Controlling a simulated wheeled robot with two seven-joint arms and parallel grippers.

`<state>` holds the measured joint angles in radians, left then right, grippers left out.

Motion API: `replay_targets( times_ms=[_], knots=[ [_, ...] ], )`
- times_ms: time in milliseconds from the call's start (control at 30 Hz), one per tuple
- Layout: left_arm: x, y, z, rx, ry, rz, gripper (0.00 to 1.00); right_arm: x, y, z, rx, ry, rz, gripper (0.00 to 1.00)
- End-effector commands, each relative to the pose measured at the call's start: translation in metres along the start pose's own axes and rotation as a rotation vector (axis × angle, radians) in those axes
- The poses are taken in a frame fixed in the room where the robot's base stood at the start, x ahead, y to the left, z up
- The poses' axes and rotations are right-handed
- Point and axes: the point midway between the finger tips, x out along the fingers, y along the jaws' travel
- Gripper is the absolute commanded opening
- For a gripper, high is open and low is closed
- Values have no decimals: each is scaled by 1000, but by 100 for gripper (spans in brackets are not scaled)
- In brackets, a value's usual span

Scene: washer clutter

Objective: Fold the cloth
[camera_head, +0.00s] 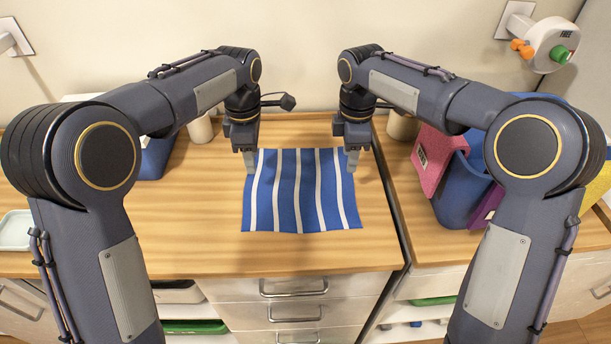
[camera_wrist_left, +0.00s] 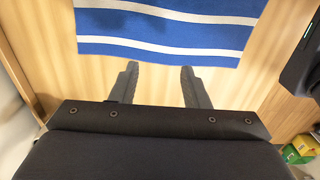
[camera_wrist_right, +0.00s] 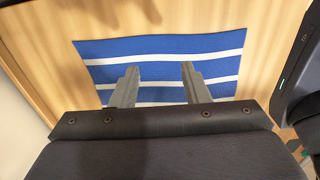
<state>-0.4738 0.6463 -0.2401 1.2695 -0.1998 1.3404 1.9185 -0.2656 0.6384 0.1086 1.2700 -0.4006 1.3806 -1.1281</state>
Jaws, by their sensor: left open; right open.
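The cloth (camera_head: 300,200) is blue with white stripes and lies flat and spread out on the wooden counter. It also shows in the left wrist view (camera_wrist_left: 170,25) and the right wrist view (camera_wrist_right: 160,65). My left gripper (camera_head: 249,172) points down at the cloth's far left corner, and its open fingers (camera_wrist_left: 159,75) show wood between them, just off the cloth's edge. My right gripper (camera_head: 353,170) points down at the far right corner. Its open fingers (camera_wrist_right: 160,72) overlap the cloth in the right wrist view. Neither holds anything; contact with the cloth cannot be told.
A blue basket (camera_head: 460,190) with a pink cloth (camera_head: 432,158) over its rim stands on the right counter. A blue container (camera_head: 155,158) and a white cup (camera_head: 200,130) are behind my left arm. A pale tray (camera_head: 15,230) lies far left. The counter around the cloth (camera_head: 190,225) is clear.

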Motion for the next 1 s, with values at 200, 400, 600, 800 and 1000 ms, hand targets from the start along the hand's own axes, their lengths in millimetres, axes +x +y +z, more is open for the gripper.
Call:
replay_targets(
  times_ms=[200,400,600,800,1000],
  knots=[
    [36,-1,0,2,1,-5,42,36,-1,1,2,-1,-5,42],
    [60,-1,0,3,0,-4,42,60,-1,0,3,0,-2,42],
    [67,-1,0,3,-1,-1,42,67,-1,1,4,1,0,42],
    [67,-1,0,3,-1,-1,42,67,0,1,4,1,0,42],
    [70,-1,0,3,-1,-1,39,70,0,1,4,1,0,39]
  ],
)
